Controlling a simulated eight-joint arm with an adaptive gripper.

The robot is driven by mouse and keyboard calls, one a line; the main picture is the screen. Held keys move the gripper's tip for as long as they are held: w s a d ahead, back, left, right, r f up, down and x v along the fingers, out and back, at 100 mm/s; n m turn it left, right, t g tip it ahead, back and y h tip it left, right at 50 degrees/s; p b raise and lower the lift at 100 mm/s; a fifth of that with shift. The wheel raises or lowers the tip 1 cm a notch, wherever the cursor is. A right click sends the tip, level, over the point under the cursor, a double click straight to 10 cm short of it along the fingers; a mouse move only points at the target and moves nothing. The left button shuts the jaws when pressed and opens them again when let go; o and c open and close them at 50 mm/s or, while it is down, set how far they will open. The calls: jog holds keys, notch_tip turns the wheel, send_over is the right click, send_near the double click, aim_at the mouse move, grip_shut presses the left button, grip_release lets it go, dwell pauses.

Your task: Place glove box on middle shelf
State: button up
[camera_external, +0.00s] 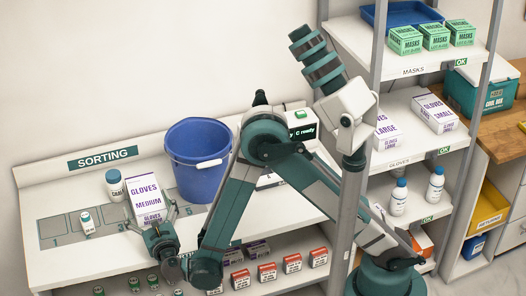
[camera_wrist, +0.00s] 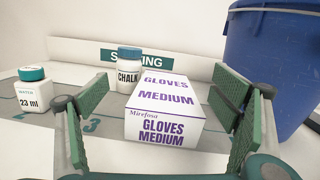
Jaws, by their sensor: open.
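The glove box (camera_external: 146,196), white with purple "GLOVES MEDIUM" lettering, stands on the sorting table. In the wrist view the glove box (camera_wrist: 165,108) lies between my gripper's two green finger pads, with a gap visible on each side. My gripper (camera_external: 151,222) is open at the front of the box and holds nothing. The middle shelf (camera_external: 408,150), labelled "GLOVES", is at the right and carries a large glove box (camera_external: 386,130) and a small glove box (camera_external: 435,113). My arm partly hides its left end.
A blue bucket (camera_external: 198,160) stands right of the box. A chalk jar (camera_external: 114,184) is close behind it at left, and a small white bottle (camera_external: 86,220) is farther left. Masks boxes (camera_external: 436,37) fill part of the upper shelf. White bottles (camera_external: 399,197) stand on the shelf below.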

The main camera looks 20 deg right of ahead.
aim_at(146, 197)
jog(key=f, duration=0.1)
jog(key=d+f+m, duration=0.1)
jog(key=f+m+g+h, duration=0.1)
jog(key=shift+s+d+f, duration=0.1)
jog(key=shift+d, duration=0.2)
jog(key=shift+w+b, duration=0.3)
jog(key=shift+w, duration=1)
jog(key=shift+w, duration=0.1)
jog(key=shift+w+a+f+b, duration=0.15)
jog(key=shift+w+b, duration=0.6)
jog(key=shift+w, duration=1.8)
jog(key=shift+c, duration=0.2)
jog(key=c, duration=1.1)
